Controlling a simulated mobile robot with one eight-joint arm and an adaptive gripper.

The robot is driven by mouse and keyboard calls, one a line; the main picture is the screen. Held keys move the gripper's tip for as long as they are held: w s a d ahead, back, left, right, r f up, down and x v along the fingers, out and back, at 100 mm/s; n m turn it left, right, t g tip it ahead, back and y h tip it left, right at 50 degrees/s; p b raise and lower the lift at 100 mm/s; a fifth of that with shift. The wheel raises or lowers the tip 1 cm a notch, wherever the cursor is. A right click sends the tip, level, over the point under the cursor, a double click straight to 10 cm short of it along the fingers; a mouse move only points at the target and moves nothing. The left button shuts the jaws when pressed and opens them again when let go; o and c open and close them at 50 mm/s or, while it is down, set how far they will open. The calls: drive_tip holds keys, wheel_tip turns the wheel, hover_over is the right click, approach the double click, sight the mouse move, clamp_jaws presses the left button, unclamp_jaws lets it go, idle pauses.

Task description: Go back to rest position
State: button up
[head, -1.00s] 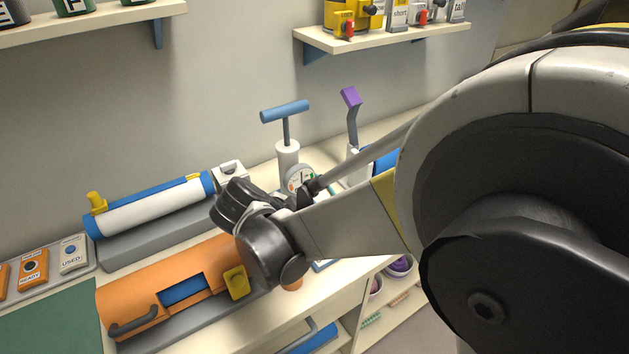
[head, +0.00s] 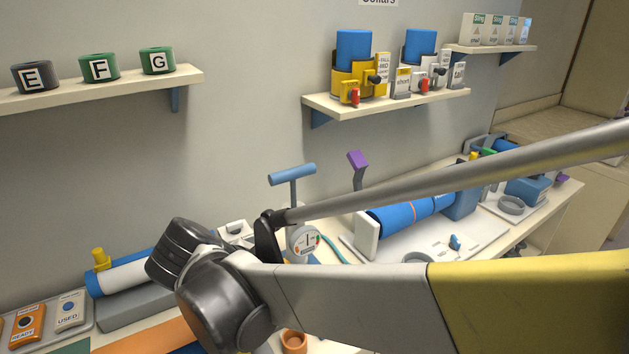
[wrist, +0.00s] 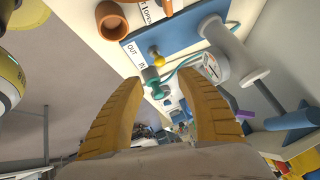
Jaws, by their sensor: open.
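My gripper (wrist: 168,105) shows in the wrist view as two yellow ribbed fingers spread apart, with nothing between them. Beyond the fingertips are a blue board (wrist: 180,40) with OUT and IN labels, a teal fitting (wrist: 153,80) and a yellow knob (wrist: 155,55). In the head view my arm crosses the lower middle in front of the bench, and its dark joint hides the gripper there. The white hand pump with a blue T-handle (head: 292,173) and a round gauge (head: 304,241) stands just behind my arm.
A blue and white roll (head: 128,277) lies at the left, near the READY (head: 25,325) and USED (head: 70,312) blocks. A blue cylinder (head: 405,214) lies right of the pump. Wall shelves hold lettered rings (head: 98,67) and yellow holders (head: 352,80). An orange cup (head: 293,341) is below my arm.

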drive_tip(key=s+d+n+y, duration=0.2)
drive_tip(key=s+d+n, duration=0.2)
drive_tip(key=d, duration=0.8)
drive_tip(key=s+d+n+t+y, duration=0.1)
drive_tip(key=s+d+n+y, duration=0.2)
drive_tip(key=d+n, duration=0.6)
drive_tip(key=s+d, duration=0.1)
drive_tip(key=d, duration=0.3)
drive_tip(key=shift+s+d+r, duration=0.25)
drive_tip(key=shift+s, duration=0.1)
